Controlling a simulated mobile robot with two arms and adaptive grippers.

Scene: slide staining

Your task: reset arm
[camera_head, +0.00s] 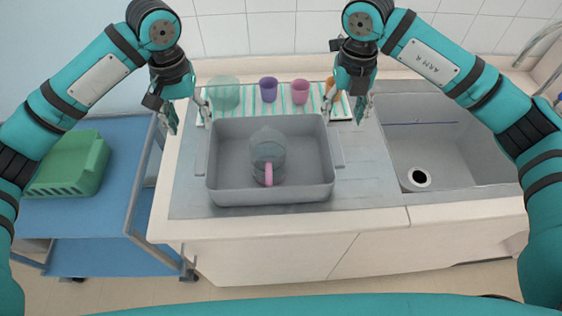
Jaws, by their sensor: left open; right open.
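My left gripper (188,117) is open and empty, pointing down at the back left of the grey basin, beside its rim. My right gripper (346,106) is open, pointing down above the back right of the basin, in front of the striped mat. Both of my arms are raised and bent, one on each side. The grey basin (225,197) stands on the counter. A clear jug (266,148) with a pink handle (267,167) is inside it.
Behind the basin, a striped mat (284,97) bears a greenish bowl (224,92), a purple cup (268,89), a pink cup (300,92) and an orange item partly hidden by my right gripper. A sink (450,155) is at right. A green crate (75,163) sits on a blue cart (95,215).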

